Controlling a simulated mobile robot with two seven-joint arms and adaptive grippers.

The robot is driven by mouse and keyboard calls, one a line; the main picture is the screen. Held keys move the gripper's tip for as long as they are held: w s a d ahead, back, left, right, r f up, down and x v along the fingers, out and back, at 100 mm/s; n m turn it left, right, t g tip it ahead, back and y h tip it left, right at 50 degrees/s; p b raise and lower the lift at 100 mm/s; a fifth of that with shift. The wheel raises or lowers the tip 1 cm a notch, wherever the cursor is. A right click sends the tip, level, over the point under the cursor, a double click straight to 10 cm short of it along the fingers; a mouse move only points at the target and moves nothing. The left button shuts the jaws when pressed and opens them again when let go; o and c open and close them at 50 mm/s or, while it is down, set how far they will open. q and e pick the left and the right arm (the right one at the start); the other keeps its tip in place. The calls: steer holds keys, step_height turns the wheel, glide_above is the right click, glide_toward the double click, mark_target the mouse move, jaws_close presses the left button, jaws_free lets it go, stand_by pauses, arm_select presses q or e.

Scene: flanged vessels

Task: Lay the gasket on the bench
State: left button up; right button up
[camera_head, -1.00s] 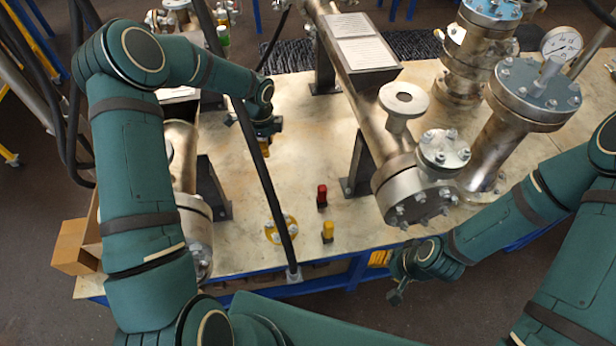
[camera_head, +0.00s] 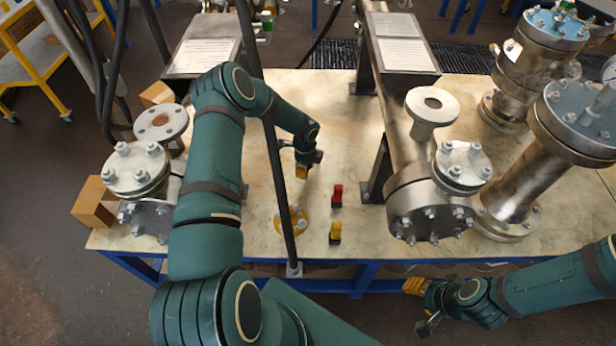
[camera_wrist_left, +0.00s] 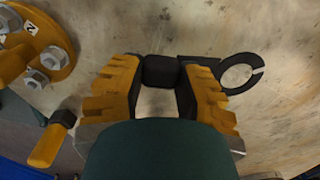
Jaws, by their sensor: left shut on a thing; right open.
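The gasket (camera_wrist_left: 224,77) is a flat black ring, seen to the right of the fingers in the left wrist view. A dark arm of it runs behind the right finger towards a black block (camera_wrist_left: 160,72) between the fingertips. My left gripper (camera_wrist_left: 161,85) has yellow ridged fingers and is shut on the gasket's black grip part. In the head view my left gripper (camera_head: 302,170) is over the bench (camera_head: 290,100), behind the red block. I cannot tell whether the gasket touches the bench top. My right gripper (camera_head: 422,305) is open and empty in front of the bench edge.
A red block (camera_head: 337,195) and a yellow-and-black block (camera_head: 335,232) stand on the bench near a yellow bolted flange (camera_head: 299,222). It also shows in the left wrist view (camera_wrist_left: 40,45). Flanged vessels (camera_head: 432,190) stand right, another (camera_head: 140,175) left. A dark pole crosses the view.

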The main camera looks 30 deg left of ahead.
mark_target(306, 181)
arm_select(q)
steer(key=shift+f+b, duration=0.35)
steer(key=shift+f, duration=2.1)
steer(key=shift+f, duration=0.15)
steer(key=o, duration=0.9)
